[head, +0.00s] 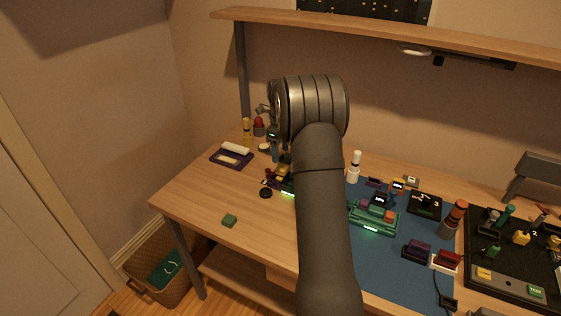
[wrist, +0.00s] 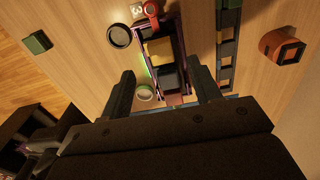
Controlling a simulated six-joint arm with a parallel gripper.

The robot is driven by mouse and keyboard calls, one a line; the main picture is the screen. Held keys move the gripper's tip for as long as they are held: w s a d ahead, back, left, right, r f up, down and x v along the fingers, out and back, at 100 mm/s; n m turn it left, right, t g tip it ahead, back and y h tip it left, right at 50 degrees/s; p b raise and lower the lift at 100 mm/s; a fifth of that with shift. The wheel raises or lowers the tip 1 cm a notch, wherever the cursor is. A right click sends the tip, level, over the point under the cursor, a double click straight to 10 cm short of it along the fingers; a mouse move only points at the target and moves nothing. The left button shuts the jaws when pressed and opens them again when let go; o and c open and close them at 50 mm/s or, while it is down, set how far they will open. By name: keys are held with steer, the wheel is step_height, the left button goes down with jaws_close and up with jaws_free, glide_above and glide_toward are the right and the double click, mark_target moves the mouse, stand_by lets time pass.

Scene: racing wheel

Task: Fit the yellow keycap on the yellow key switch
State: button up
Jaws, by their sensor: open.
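A yellow block (wrist: 158,48), which looks like the yellow keycap, sits in a narrow dark purple-edged holder in the wrist view. A dark grey block (wrist: 170,78) is just nearer to me in the same holder. My gripper (wrist: 161,68) is open, its two dark fingers on either side of the holder, with nothing visibly gripped. I cannot tell its height above the blocks. In the head view the yellow block (head: 283,170) shows left of my arm, and the gripper is largely hidden. I cannot make out a yellow key switch for certain; my arm covers part of the desk.
A green block (head: 229,220) lies on bare wood at the front left. A black ring (wrist: 119,36) lies beside the holder. A green-lit keyboard-like base (head: 372,229) stands on the blue mat (head: 400,279). A black panel (head: 500,285) with several coloured parts is at right.

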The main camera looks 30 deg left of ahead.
mark_target(280, 167)
step_height(280, 167, up, 11)
steer(key=shift+f, duration=0.1)
stand_by(0.4)
step_height(280, 167, down, 17)
steer(key=shift+f, duration=0.2)
steer(key=shift+r, duration=0.25)
stand_by(0.4)
